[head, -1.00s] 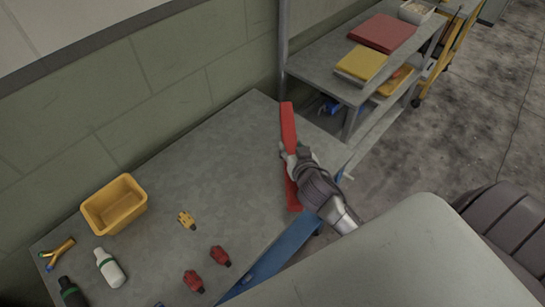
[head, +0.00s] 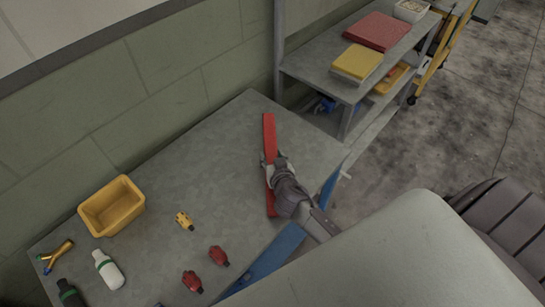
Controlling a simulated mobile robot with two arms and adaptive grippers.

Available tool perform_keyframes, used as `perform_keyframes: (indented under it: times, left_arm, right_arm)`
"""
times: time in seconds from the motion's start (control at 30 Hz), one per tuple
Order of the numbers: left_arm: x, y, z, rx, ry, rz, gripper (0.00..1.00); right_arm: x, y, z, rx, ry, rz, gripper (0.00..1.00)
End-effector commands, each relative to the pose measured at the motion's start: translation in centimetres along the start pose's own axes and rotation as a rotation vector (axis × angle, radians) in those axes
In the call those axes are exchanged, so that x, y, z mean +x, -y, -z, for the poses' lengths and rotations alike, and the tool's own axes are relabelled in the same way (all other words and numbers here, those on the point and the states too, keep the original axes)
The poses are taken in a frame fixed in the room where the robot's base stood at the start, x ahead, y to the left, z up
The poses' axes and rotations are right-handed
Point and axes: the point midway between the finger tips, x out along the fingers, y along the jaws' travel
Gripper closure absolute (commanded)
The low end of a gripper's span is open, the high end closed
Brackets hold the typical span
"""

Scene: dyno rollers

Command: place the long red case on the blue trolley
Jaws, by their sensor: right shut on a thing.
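The long red case (head: 269,134) is a narrow red bar over the right part of a grey-topped table, with its long side running up and down the picture. My right gripper (head: 270,170) is shut on it near its middle and hides that part. I cannot tell whether the case touches the table top or is just above it. No blue trolley can be clearly made out; blue panels (head: 264,262) show along the near edge of the table. My left gripper is not in view.
The grey table (head: 190,180) bears a yellow bin (head: 112,207), bottles (head: 109,268), a yellow connector (head: 184,220) and red connectors (head: 218,255) at left. A shelf unit (head: 315,70) with a yellow box (head: 357,62) and a red box (head: 385,31) stands behind.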

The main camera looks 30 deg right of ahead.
Motion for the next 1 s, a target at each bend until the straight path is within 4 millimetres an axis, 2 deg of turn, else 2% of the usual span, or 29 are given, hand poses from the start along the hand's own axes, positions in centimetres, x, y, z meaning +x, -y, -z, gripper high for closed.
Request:
perform_keyframes:
  times: [0.07, 0.1, 0.23, 0.63, 0.77, 1.0]
  left_arm:
    - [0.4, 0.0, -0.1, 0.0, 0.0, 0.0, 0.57]
    - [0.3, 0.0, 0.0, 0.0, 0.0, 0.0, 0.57]
    - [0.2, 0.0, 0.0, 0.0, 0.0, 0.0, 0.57]
    - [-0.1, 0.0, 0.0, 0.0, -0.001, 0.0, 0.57]
    - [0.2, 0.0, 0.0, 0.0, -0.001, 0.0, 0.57]
    - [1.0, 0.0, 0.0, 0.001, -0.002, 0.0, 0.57]
  right_arm:
    - [0.1, 0.0, -0.2, 0.001, -0.003, 0.001, 1.0]
    - [0.1, 0.0, -0.3, 0.0, 0.0, 0.0, 0.49]
    - [0.1, 0.0, -0.2, 0.0, 0.0, 0.0, 0.27]
    - [-0.3, 0.0, 0.1, 0.001, 0.001, 0.0, 0.27]
    - [-2.2, 0.0, -0.2, 0.003, 0.001, 0.002, 0.27]
    - [-7.5, 0.0, -0.3, 0.004, 0.002, 0.0, 0.27]
